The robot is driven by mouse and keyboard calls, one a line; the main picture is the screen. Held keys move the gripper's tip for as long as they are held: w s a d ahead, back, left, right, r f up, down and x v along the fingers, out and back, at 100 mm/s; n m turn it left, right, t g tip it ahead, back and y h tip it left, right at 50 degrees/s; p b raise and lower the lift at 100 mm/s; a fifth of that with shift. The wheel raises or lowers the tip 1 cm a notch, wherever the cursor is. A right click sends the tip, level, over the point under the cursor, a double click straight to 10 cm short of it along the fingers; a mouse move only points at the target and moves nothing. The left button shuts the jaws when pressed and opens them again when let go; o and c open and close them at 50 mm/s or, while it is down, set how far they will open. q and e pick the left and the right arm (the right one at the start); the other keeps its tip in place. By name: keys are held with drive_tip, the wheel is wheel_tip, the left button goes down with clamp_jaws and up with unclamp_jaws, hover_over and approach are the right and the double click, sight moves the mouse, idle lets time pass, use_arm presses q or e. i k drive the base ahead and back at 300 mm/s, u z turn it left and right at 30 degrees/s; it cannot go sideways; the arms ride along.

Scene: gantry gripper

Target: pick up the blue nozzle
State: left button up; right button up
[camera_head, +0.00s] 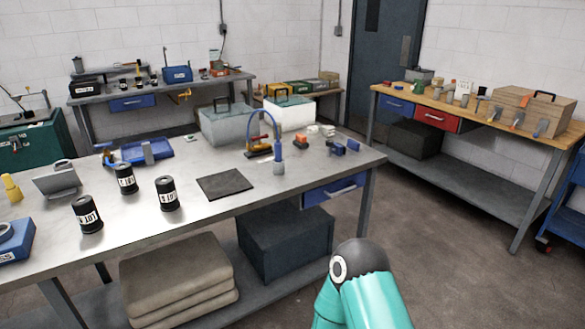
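I cannot tell for certain which item is the blue nozzle. Two small blue pieces stand near the right end of the grey metal table (215,225): a blue piece (338,149) and another blue piece (353,145) just right of it. To their left, a blue curved hose (263,113) arches over a small yellow and dark stand (258,148), with a grey-blue cylinder (278,160) under its right end. Neither of my grippers is in view. Only a teal link of my own arm shows at the bottom, in front of the table.
Black labelled canisters (168,193) stand at the table's left front. A dark mat (224,185) lies near the middle. A wooden-topped bench (480,115) is at right, with open floor between.

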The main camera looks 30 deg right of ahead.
sight(277, 145)
drive_tip(key=u, duration=0.05)
drive_tip(key=k, duration=0.55)
drive_tip(key=z, duration=0.65)
drive_tip(key=i, duration=1.3)
drive_tip(key=z, duration=0.6)
drive_tip(key=i, duration=0.55)
drive_tip(key=u, duration=0.05)
